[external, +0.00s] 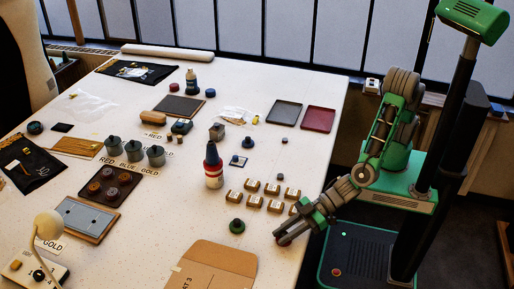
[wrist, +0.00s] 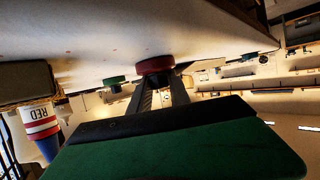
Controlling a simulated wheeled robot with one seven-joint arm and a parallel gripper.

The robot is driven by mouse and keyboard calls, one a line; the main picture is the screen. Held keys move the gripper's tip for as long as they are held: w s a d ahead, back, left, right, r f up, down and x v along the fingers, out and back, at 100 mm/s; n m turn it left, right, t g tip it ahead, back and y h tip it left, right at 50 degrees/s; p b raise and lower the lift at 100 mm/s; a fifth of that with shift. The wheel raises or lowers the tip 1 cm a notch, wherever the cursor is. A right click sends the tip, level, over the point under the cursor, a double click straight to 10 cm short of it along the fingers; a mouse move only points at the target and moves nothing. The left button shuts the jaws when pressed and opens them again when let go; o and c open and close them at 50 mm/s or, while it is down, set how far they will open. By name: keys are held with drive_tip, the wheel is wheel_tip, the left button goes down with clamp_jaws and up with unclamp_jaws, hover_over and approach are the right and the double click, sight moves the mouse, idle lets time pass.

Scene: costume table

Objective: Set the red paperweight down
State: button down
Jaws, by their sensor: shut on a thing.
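The red paperweight (wrist: 156,65) is a round red disc at my fingertips in the wrist view. My gripper (wrist: 160,80) is shut on it. The wrist view is upside down, with the white table (wrist: 90,35) at the top. The disc is close to the tabletop; I cannot tell whether it touches. In the external view my gripper (external: 280,238) is low at the table's front right edge, and the paperweight is hidden there.
A green round weight (external: 237,226) stands left of my gripper; it also shows in the wrist view (wrist: 114,80). A cardboard piece (external: 215,270) lies at the front. Several small brown blocks (external: 254,201) and a red-and-white bottle (external: 213,170) with a dark top stand behind.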

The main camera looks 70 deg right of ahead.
drive_tip(key=shift+d+f, duration=0.1)
drive_tip(key=shift+f, duration=0.15)
